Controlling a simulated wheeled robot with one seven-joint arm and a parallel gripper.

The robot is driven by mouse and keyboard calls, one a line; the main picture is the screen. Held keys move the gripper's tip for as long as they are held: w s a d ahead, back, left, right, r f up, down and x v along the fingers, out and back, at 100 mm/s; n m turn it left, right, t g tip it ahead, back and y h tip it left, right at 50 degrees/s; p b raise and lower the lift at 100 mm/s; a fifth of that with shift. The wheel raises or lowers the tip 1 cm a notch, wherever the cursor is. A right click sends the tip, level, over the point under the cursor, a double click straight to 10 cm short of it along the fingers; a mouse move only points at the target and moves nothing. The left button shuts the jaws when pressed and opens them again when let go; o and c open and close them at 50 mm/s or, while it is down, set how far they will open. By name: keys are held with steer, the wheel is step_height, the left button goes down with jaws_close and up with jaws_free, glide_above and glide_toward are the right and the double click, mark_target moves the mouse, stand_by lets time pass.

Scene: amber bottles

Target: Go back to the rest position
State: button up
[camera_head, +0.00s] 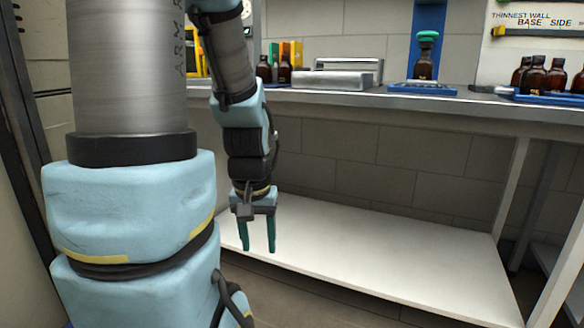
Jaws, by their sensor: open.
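My gripper (257,247) hangs pointing down at the left of centre, below the level of the bench top. Its two green fingers are apart with nothing between them. It appears in front of the white lower shelf, clear of the bottles. My arm fills the left part of the view and hides what is behind it.
The grey bench (440,106) runs across the back. On it stand amber bottles at left (284,72) and right (534,77), a metal device (335,79), and a green-topped bottle (424,64) on a blue base (422,89). The white lower shelf (380,260) is bare.

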step_height(320, 180, up, 30)
steer(key=p, duration=2.8)
